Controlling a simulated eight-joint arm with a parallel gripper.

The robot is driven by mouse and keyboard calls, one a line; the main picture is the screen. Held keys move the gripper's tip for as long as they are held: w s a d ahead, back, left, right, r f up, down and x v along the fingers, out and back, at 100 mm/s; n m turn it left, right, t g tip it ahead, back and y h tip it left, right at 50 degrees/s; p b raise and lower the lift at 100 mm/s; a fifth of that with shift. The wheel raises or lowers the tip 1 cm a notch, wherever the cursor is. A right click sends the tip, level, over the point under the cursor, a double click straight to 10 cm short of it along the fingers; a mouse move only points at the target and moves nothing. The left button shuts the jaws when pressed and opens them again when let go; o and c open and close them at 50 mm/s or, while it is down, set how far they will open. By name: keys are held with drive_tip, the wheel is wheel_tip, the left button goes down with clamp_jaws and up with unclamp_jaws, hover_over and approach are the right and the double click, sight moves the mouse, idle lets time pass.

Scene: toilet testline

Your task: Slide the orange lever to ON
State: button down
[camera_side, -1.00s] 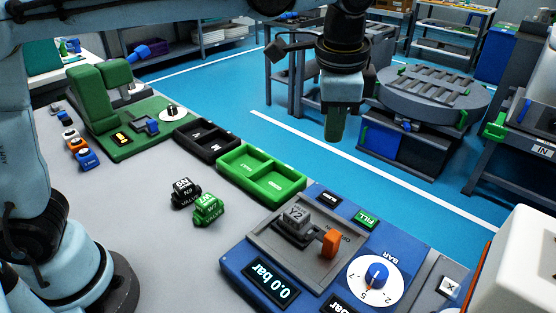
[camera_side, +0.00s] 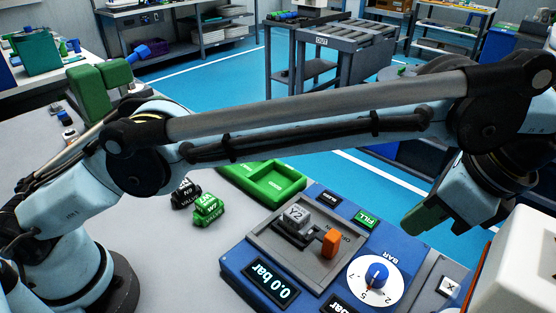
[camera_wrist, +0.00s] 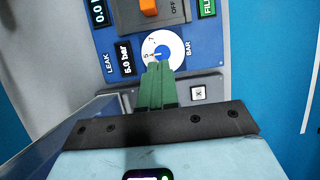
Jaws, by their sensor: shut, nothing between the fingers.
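The orange lever (camera_side: 330,243) stands on the grey plate of the blue test panel (camera_side: 240,262), to the right of a grey block marked Y2 (camera_side: 297,217). In the wrist view the lever (camera_wrist: 149,8) is at the top edge, partly cut off, beside the word OFF. My gripper (camera_side: 415,222) is above and right of the panel in the side view, with its green fingers tilted down to the left. In the wrist view its fingers (camera_wrist: 158,72) are together and empty, over the lower part of the white dial. The gripper is apart from the lever.
The white dial with a blue knob (camera_side: 377,276) sits right of the lever. The display (camera_side: 271,283) reads 0.0 bar. A green FILL button (camera_side: 367,218) is behind. A green tray (camera_side: 262,184) and two small valve blocks (camera_side: 208,210) lie left. A white housing (camera_side: 520,262) stands at right.

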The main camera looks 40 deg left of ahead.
drive_tip(key=shift+f, duration=0.1)
idle(0.3)
approach(350, 257)
drive_tip(key=shift+d+f, duration=0.2)
drive_tip(key=shift+f, duration=0.7)
drive_tip(key=a, duration=0.3)
drive_tip(key=shift+f, duration=0.2)
drive_tip(key=shift+a, duration=0.6)
